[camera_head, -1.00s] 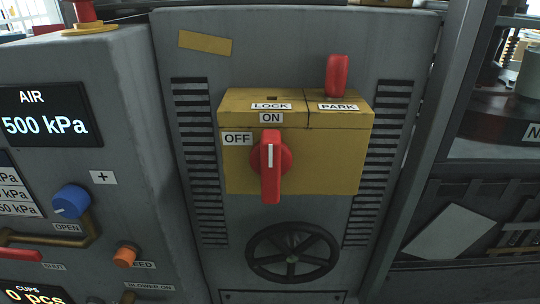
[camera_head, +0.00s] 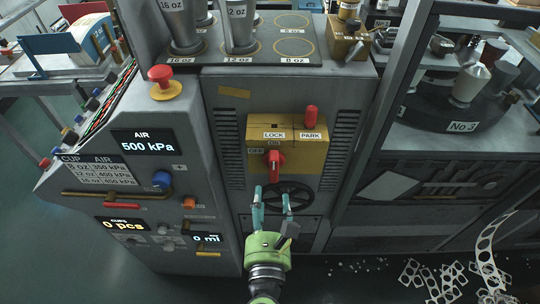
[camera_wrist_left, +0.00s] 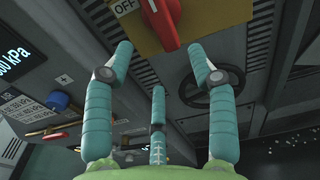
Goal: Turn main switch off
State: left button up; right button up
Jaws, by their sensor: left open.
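The main switch is a red rotary handle (camera_head: 275,163) on a yellow box (camera_head: 314,158) on the grey cabinet front. The handle stands about upright, below the ON label; the OFF label is to its upper left. In the left wrist view the red handle (camera_wrist_left: 162,18) shows at the top, beside the OFF label. My left gripper (camera_head: 272,190) is open and empty, its fingertips just below the handle and apart from it. In the left wrist view its fingers (camera_wrist_left: 160,55) are spread, pointing up towards the box. My right gripper is not in view.
A red knob (camera_head: 311,116) stands on the box at PARK. A black handwheel (camera_head: 300,196) sits just below the box, behind my fingers. The air panel with a blue knob (camera_head: 162,180) juts out at left. A red push button (camera_head: 160,75) tops that panel.

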aim_at(271, 172)
pick_arm(q)
jog(key=shift+m+t, duration=0.3)
jog(key=shift+m, duration=0.1)
jog(key=w, duration=0.2)
jog(key=w+r+p, duration=0.1)
jog(key=w, duration=0.1)
jog(key=w+r+p, duration=0.1)
jog(key=w, duration=0.1)
jog(key=shift+w+d+r, duration=0.1)
jog(key=shift+w+d, duration=0.15)
jog(key=shift+w, duration=0.1)
grip_shut()
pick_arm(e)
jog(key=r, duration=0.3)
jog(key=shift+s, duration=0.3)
